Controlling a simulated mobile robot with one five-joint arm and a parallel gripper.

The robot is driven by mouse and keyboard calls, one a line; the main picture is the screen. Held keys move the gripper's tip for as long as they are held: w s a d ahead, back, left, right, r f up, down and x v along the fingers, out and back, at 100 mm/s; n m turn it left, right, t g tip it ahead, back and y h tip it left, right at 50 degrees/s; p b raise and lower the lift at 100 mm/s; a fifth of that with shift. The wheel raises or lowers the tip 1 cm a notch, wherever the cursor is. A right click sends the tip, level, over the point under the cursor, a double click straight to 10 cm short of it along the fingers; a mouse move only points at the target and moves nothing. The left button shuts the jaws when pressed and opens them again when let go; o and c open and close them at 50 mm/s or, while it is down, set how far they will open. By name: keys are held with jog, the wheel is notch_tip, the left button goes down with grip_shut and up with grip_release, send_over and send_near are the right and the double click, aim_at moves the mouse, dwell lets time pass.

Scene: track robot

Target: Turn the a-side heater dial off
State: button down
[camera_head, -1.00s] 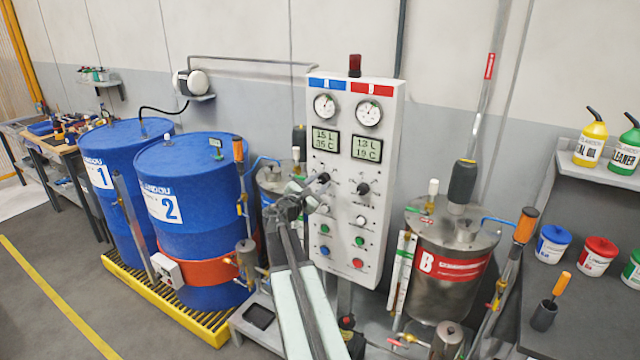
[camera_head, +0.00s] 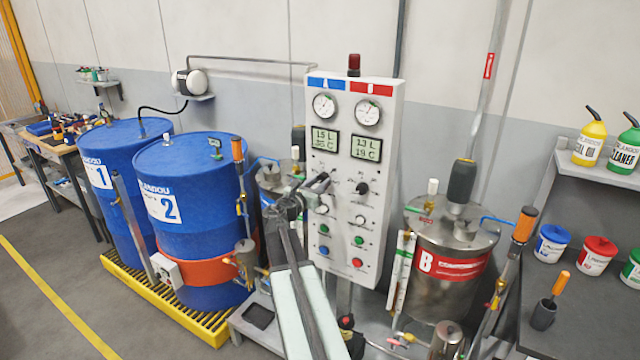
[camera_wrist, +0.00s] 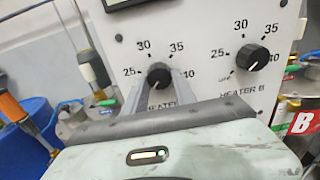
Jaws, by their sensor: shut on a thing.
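The a-side heater dial (camera_wrist: 158,75) is a black round knob on the white control panel, with 25, 30, 35 and 40 printed around it. My gripper (camera_wrist: 160,84) has one finger on each side of this dial and is shut on it. The dial's pointer and lower markings are hidden or too small to read. In the head view my gripper (camera_head: 322,182) reaches the panel (camera_head: 384,200) from the lower left and largely covers the dial.
The heater B dial (camera_wrist: 252,57) sits close to the right of the held dial; it also shows in the head view (camera_head: 362,188). Switches and coloured buttons lie below. Blue drums (camera_head: 195,190) stand left and steel tank B (camera_head: 450,285) stands right.

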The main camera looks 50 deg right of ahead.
dwell(0.3)
jog(key=c, duration=1)
grip_release()
jog(key=shift+a, duration=0.1)
jog(key=v, duration=0.7)
jog(key=shift+s+a, duration=0.1)
jog(key=shift+a, duration=0.25)
